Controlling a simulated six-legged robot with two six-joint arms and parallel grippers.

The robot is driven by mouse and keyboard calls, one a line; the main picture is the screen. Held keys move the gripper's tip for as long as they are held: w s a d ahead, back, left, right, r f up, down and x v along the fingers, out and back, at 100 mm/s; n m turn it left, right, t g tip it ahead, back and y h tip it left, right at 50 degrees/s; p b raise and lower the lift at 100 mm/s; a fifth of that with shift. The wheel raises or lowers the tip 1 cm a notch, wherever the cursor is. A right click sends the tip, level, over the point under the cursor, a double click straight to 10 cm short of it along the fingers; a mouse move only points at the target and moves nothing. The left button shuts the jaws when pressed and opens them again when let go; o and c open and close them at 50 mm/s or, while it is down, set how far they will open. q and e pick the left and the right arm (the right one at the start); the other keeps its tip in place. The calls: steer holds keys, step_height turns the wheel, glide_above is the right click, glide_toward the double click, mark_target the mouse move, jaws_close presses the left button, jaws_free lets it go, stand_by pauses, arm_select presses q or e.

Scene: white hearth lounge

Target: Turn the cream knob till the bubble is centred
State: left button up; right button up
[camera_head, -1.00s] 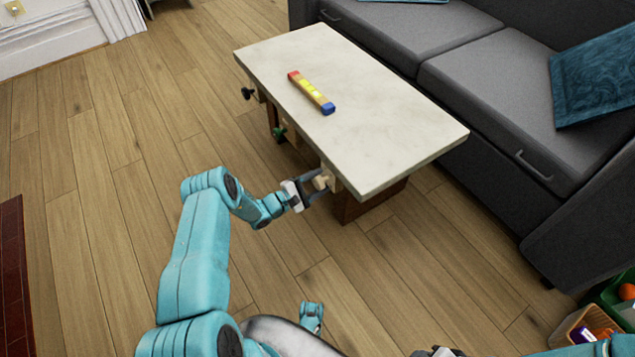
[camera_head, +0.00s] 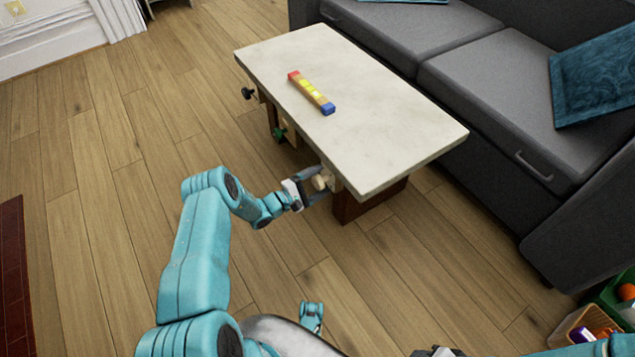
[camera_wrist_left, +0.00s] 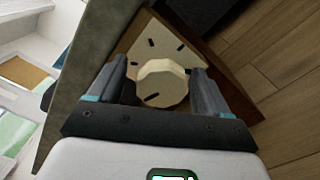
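The cream knob (camera_head: 319,183) is under the near end of the pale table (camera_head: 375,120). In the left wrist view the knob (camera_wrist_left: 165,80) has a dark mark toward its lower left, before a cream plate with dark ticks. My left gripper (camera_head: 314,187) has its fingers spread on either side of the knob, with no clear grip on it. A level (camera_head: 311,93) with a red end, yellow middle and blue end lies on the tabletop; its bubble is too small to make out. What seems my right gripper (camera_head: 437,352) shows only partly at the bottom edge.
A green knob (camera_head: 280,133) and a black knob (camera_head: 247,93) are along the same table side. A grey sofa (camera_head: 480,75) stands close behind the table. Toy bins (camera_head: 590,322) are at the lower right. The wooden floor left of the table is clear.

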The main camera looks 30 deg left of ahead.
arm_select(q)
steer(key=shift+f, duration=0.1)
steer(key=p+v, duration=0.3)
steer(key=v, duration=1.3)
steer(key=shift+s+p, duration=0.2)
steer(key=shift+p, duration=0.2)
steer(key=shift+a, duration=0.1)
